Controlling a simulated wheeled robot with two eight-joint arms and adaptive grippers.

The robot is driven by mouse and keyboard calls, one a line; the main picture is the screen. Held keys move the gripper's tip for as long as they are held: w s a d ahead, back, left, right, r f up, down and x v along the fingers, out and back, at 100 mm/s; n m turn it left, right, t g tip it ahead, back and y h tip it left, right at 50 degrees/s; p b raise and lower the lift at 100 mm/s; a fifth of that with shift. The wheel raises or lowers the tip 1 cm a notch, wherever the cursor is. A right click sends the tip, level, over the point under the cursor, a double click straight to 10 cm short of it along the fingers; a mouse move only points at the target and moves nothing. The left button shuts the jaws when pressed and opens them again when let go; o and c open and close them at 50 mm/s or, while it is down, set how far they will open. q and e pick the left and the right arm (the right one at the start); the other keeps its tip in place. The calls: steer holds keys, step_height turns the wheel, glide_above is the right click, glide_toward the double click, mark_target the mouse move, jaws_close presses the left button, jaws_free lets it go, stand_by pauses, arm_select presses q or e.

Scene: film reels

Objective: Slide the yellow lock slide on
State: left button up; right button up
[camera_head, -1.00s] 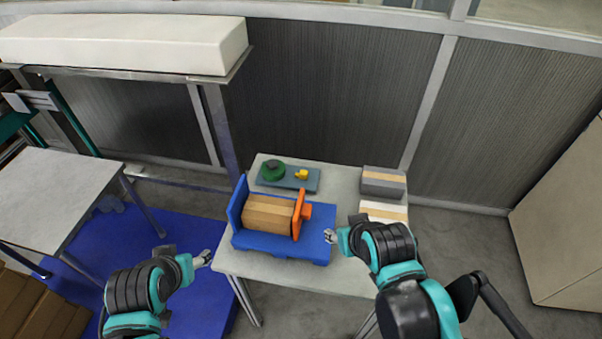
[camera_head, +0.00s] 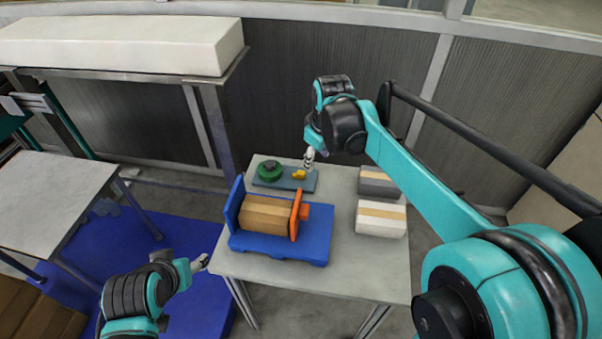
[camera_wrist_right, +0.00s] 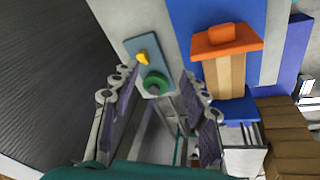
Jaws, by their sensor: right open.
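The yellow lock slide (camera_head: 299,175) lies on a blue-grey tray (camera_head: 296,185) at the back of the table; it also shows in the right wrist view (camera_wrist_right: 143,57). A green round part (camera_head: 270,170) sits on the same tray, to its left. My right gripper (camera_head: 309,158) is open and empty, just above and behind the yellow slide, apart from it.
A grey box (camera_head: 377,181) and a white box (camera_head: 381,219), each with a tan band, stand at the table's right. The table's front (camera_head: 330,281) is clear. A shelf post stands behind the table's left side.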

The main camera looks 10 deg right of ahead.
steer(key=w+f+n+g, duration=0.25)
steer(key=w+f, duration=0.35)
steer(key=w, duration=0.4)
steer(key=n+b, duration=0.1)
steer(key=n, duration=0.3)
glide_above(301, 172)
steer(key=shift+m+g, duration=0.25)
steer(key=shift+g, duration=0.1)
step_height(301, 172, down, 8)
steer(key=shift+s+f, duration=0.1)
steer(key=shift+s, duration=0.05)
steer(key=shift+f, duration=0.75)
step_height(301, 172, down, 7)
steer(key=b, duration=0.2)
steer(key=shift+f+b, duration=0.1)
steer(key=shift+b, duration=0.25)
jaws_close()
